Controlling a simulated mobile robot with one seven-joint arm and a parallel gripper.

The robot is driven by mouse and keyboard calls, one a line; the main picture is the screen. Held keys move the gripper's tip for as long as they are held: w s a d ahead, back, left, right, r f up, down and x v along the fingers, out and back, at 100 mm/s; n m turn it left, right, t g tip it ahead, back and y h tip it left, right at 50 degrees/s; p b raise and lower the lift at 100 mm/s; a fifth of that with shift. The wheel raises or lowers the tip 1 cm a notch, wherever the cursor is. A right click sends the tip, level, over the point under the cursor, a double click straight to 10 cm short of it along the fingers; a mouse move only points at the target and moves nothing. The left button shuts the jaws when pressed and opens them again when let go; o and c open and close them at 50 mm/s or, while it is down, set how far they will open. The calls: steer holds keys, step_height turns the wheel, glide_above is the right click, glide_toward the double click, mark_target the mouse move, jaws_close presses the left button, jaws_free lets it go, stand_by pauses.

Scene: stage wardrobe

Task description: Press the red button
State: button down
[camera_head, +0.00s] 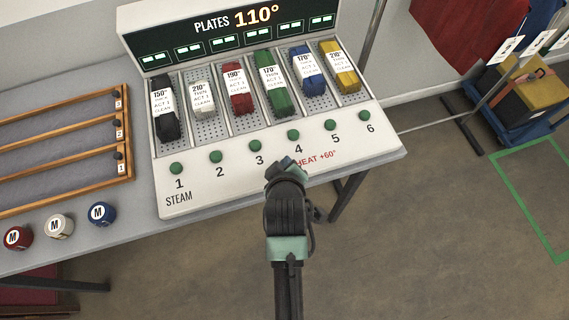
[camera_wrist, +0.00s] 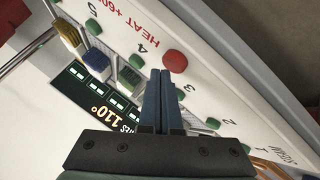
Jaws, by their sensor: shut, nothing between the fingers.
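The red button (camera_wrist: 175,61) is a round red knob on the white front ledge of the steam panel (camera_wrist: 222,84), beside the printed words "HEAT +60°". In the wrist view it stands just beyond my shut fingertips (camera_wrist: 160,73), slightly to their right. I cannot tell whether they touch. In the head view my gripper (camera_head: 288,163) is over the ledge's front edge, below the green button 4 (camera_head: 293,135), and hides the red button. The words "HEAT +60°" (camera_head: 316,157) show just right of the gripper. The gripper holds nothing.
Several green buttons (camera_head: 216,157) line the ledge, with folded coloured cloths (camera_head: 238,97) behind them. A display (camera_head: 215,35) reads "PLATES 110°". Left are a wooden rack (camera_head: 67,203) and red, white and blue M-marked tins (camera_head: 103,213).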

steer(key=shift+f+b, duration=0.3)
steer(key=shift+f, duration=0.4)
stand_by(0.6)
stand_by(0.4)
steer(key=shift+r+p, duration=1)
steer(key=shift+p, duration=0.05)
step_height(320, 180, up, 5)
steer(key=p, duration=0.5)
steer(key=shift+r, duration=0.1)
